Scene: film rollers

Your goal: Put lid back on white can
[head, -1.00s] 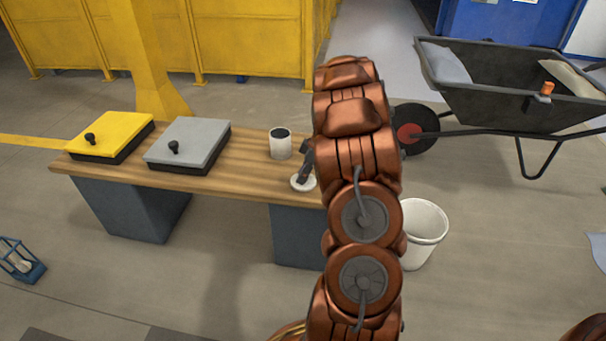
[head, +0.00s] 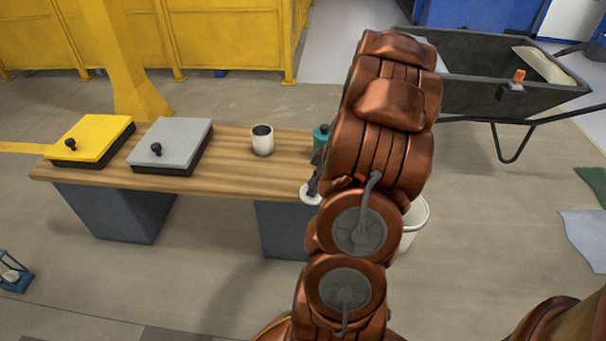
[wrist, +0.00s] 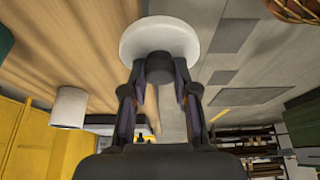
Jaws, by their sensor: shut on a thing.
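The white can (head: 262,140) stands upright on the wooden table, with a dark open top. It also shows in the wrist view (wrist: 70,106). The white lid (wrist: 158,38) is a round disc with a dark knob. My gripper (wrist: 160,75) is shut on the knob and holds the lid. In the head view the lid (head: 311,194) is at the table's front right edge, to the right of and nearer than the can. My gripper (head: 314,182) is partly hidden there by my arm.
A yellow-lidded box (head: 90,137) and a grey-lidded box (head: 170,143) stand on the left of the wooden table (head: 225,180). A teal object (head: 320,137) is behind my arm. A white bin (head: 414,222) and a wheelbarrow (head: 480,95) are to the right.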

